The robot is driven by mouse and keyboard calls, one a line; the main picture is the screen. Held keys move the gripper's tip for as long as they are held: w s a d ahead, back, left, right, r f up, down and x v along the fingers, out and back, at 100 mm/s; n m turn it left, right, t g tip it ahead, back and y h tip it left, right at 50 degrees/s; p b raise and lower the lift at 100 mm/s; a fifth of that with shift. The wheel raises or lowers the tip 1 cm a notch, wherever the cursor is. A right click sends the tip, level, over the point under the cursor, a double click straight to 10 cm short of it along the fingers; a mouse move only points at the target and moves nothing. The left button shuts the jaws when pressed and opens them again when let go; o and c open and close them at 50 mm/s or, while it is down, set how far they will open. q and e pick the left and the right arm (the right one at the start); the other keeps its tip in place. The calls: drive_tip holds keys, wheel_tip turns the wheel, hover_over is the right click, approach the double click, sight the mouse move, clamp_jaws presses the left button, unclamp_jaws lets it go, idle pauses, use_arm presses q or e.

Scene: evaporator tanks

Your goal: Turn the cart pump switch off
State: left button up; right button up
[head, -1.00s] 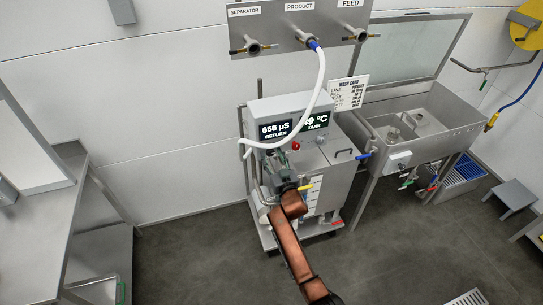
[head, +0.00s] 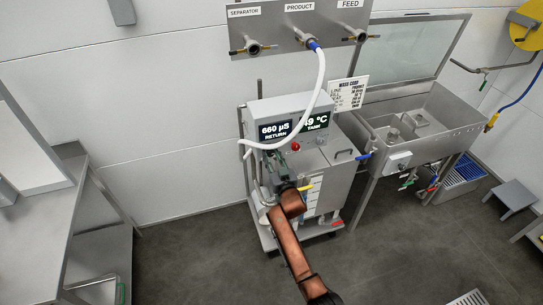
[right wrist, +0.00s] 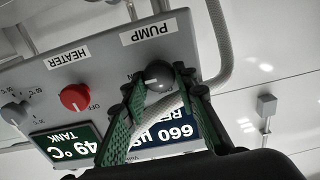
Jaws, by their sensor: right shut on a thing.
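The wash cart (head: 335,180) stands against the wall with a grey control box (head: 262,107) on top. In the right wrist view, which is upside down, the dark round pump switch (right wrist: 158,73) sits under the PUMP label (right wrist: 147,33). My right gripper (right wrist: 157,88) has its green fingers on either side of this knob and is shut on it. In the head view my right gripper (head: 274,160) is at the front of the box and hides the switch. The knob's pointer is hidden, so its setting cannot be read. My left gripper is not in view.
The red HEATER knob (right wrist: 75,97) is beside the pump switch. A white hose (head: 321,85) runs from the PRODUCT port across the box front, close to my gripper. A sink (head: 440,115) stands to the right, a steel table (head: 35,215) to the left.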

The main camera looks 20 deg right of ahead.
drive_tip(key=shift+n, duration=0.3)
drive_tip(key=n, duration=0.3)
drive_tip(key=shift+n, duration=0.4)
drive_tip(key=n, duration=0.4)
drive_tip(key=shift+a+f+n, duration=0.1)
drive_tip(key=shift+f+n, duration=0.05)
drive_tip(key=shift+n, duration=0.15)
drive_tip(key=n, duration=0.4)
drive_tip(key=shift+b, duration=0.4)
drive_tip(key=shift+f+n, duration=0.1)
drive_tip(key=shift+n, duration=2.3)
drive_tip(key=o, duration=1.1)
